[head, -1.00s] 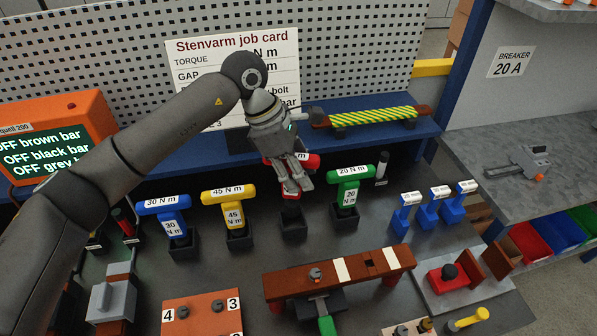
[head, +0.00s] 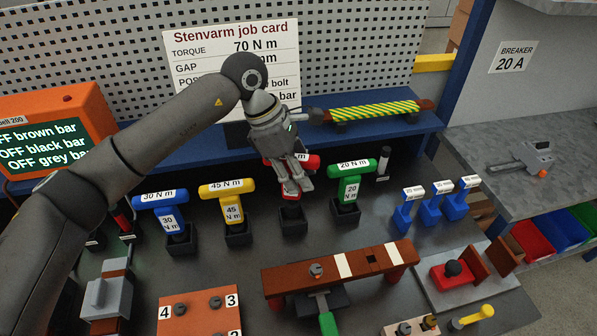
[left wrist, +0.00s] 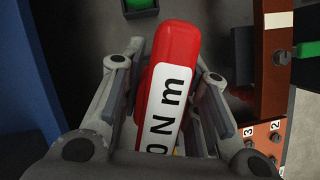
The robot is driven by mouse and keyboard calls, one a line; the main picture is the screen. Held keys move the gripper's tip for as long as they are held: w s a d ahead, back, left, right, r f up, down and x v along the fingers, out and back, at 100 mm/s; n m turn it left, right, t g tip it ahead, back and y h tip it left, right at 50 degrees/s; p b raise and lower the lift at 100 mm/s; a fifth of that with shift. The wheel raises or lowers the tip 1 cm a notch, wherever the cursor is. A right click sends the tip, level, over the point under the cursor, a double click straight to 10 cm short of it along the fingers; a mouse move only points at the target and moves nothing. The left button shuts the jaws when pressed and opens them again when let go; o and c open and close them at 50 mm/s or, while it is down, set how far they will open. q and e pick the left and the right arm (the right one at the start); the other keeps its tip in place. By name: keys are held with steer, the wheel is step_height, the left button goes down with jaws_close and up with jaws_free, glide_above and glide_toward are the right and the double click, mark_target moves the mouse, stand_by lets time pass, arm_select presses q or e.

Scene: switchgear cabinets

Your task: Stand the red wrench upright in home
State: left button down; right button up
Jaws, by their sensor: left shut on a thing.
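The red wrench (head: 313,161) has a T-shaped handle with a white label, mostly hidden behind my left gripper in the head view. My left gripper (head: 294,190) is shut on this handle; the wrist view shows the red handle (left wrist: 175,50) between the two fingers. Gripper and wrench are over a black square holder (head: 293,222), between the yellow and green wrenches. The wrench's lower end is hidden by the fingers, so I cannot tell how far it is in the holder. My right gripper is not in view.
The blue wrench (head: 160,200), yellow wrench (head: 228,187) and green wrench (head: 351,167) stand upright in black holders beside it. A brown bar (head: 300,281) lies in front. A shelf with a striped bar (head: 375,112) and the job card (head: 190,50) are behind.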

arm_select(q)
steer(key=shift+f+b, duration=2.2)
steer(key=shift+f, duration=0.2)
steer(key=c, duration=1)
jaws_free()
steer(key=v, duration=1.2)
